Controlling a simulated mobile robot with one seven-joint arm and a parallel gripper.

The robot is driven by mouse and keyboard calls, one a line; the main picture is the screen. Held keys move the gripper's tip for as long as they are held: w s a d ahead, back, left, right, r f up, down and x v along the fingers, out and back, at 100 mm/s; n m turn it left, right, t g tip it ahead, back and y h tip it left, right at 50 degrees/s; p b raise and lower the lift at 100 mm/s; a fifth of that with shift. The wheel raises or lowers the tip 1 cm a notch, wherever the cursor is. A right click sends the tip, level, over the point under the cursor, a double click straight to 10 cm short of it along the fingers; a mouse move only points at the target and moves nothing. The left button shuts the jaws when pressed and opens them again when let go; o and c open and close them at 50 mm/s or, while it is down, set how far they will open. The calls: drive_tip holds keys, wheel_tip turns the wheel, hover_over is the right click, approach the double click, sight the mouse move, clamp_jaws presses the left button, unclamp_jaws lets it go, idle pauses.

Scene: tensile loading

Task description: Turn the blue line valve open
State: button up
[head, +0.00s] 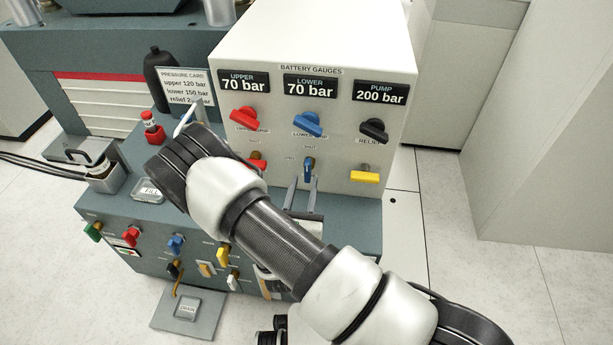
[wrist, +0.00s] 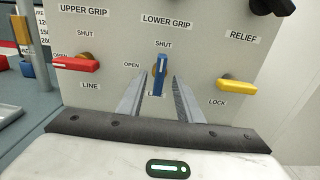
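The blue line valve (head: 308,169) is on the white panel, below the blue LOWER GRIP knob (head: 308,123). Its narrow lever (wrist: 160,76) stands upright, in line with the SHUT mark above it; the OPEN mark is to its left. My gripper (head: 302,183) is open in front of the panel. In the wrist view its two fingers (wrist: 158,92) stand one on each side of the lever, with gaps visible on both sides. I cannot tell how deep the fingers reach around it.
The red line valve (wrist: 76,63) lies sideways to the left, and the yellow lock lever (wrist: 236,86) lies sideways to the right. The black RELIEF knob (head: 374,130) is above the yellow lever. Several coloured valves are on the lower grey front. My arm crosses before the bench.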

sight(307, 172)
drive_tip(key=shift+w+d, duration=0.25)
drive_tip(key=shift+w, duration=0.85)
drive_tip(key=shift+w+d, duration=0.2)
drive_tip(key=shift+w, duration=0.85)
drive_tip(key=shift+c, duration=0.5)
clamp_jaws()
